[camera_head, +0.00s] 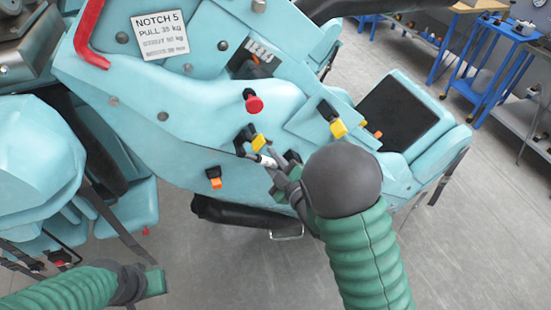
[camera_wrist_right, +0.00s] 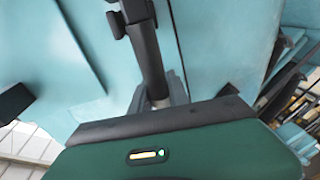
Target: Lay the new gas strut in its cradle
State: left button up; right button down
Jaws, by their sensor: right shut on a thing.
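My right gripper (camera_head: 277,172) reaches up to the side of the turquoise coaster car (camera_head: 190,100). It is shut on the gas strut, whose pale end (camera_head: 263,160) shows just beyond the fingers in the head view. In the right wrist view the strut (camera_wrist_right: 149,62) is a dark cylinder running up from the fingers (camera_wrist_right: 158,97) to a black bracket (camera_wrist_right: 131,14). A black clip with a yellow tab (camera_head: 257,141) sits beside the strut end. I cannot tell whether the strut is seated in it. My left gripper (camera_head: 150,283) is low at the left, away from the car; its jaws are unclear.
A red knob (camera_head: 253,103), another yellow-tabbed clip (camera_head: 338,127) and an orange-tabbed clip (camera_head: 214,181) stick out from the panel. A red bar (camera_head: 86,32) is at the upper left. Blue workbenches (camera_head: 490,40) stand far right. The grey floor (camera_head: 480,240) at lower right is clear.

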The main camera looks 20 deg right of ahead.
jog(key=shift+a+r, duration=0.1)
jog(key=shift+a, duration=0.2)
pick_arm(q)
jog(key=shift+d+f+b, duration=0.2)
jog(key=shift+f+b, duration=0.1)
jog(key=shift+b, duration=0.05)
pick_arm(e)
jog(key=shift+d, duration=1.1)
pick_arm(q)
jog(key=shift+a, duration=0.2)
pick_arm(e)
jog(key=shift+a, duration=0.25)
pick_arm(q)
jog(key=shift+f, duration=0.15)
pick_arm(e)
jog(key=shift+a, duration=0.35)
pick_arm(q)
jog(key=shift+d, duration=0.1)
pick_arm(e)
jog(key=shift+d, duration=0.15)
jog(key=shift+w, duration=0.35)
pick_arm(q)
jog(key=shift+f+b, duration=0.6)
jog(key=shift+b, duration=0.1)
pick_arm(e)
jog(key=shift+s, duration=0.1)
